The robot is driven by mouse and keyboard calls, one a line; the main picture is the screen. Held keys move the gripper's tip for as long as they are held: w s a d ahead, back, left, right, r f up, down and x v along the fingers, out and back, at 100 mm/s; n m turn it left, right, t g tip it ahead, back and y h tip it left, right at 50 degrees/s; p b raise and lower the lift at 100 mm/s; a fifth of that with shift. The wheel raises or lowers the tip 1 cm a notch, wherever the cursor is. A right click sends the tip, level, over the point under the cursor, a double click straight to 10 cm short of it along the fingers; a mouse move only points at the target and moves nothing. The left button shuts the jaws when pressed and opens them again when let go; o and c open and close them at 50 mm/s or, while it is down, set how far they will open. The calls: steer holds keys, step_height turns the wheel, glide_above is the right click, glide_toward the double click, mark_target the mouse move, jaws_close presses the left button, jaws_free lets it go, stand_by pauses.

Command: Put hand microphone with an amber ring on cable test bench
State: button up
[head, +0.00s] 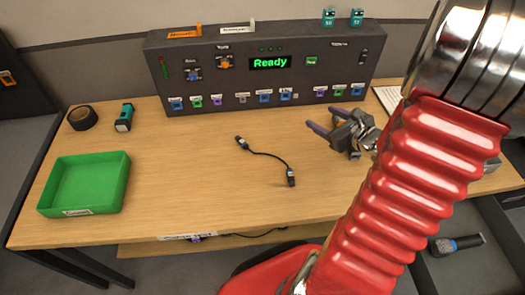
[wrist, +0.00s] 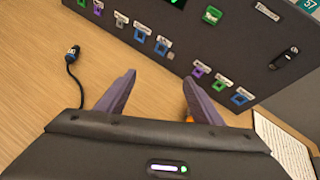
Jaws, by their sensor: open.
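My gripper (head: 322,119) has two purple fingers, apart and empty, over the right part of the wooden tabletop near the console. In the wrist view its fingers (wrist: 158,77) point toward the console's lower edge. A small orange patch (wrist: 189,119) shows beside the right finger's base; the rest is hidden, so I cannot tell what it is. A dark hand microphone (head: 455,244) lies low at the right, with a bluish band; I see no amber ring on it. The wooden bench (head: 200,190) has a front label (head: 188,237) that seems to read cable test.
A grey console (head: 270,70) showing "Ready" stands along the back. A green tray (head: 70,207), black tape roll (head: 82,118) and teal device (head: 124,117) are at left. A black cable (head: 268,155) lies mid-table. My red arm covers the right.

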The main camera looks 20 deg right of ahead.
steer(key=s+a+r+n+g+y, duration=0.2)
steer(key=a+r+n+g+y, duration=0.1)
steer(key=a+n, duration=0.8)
steer(key=s+a+r+n+g+y, duration=0.1)
steer(key=a+r+n+g+y, duration=0.4)
steer(key=a, duration=0.9)
steer(key=s+a+r+n+h, duration=0.1)
steer(key=s+r+n+h, duration=0.2)
steer(key=n, duration=0.5)
steer(key=s+a+r+n+h, duration=0.2)
steer(key=s+n+h, duration=0.3)
steer(key=s+n, duration=0.3)
steer(key=shift+r+n, duration=0.4)
steer(key=shift+n, duration=0.2)
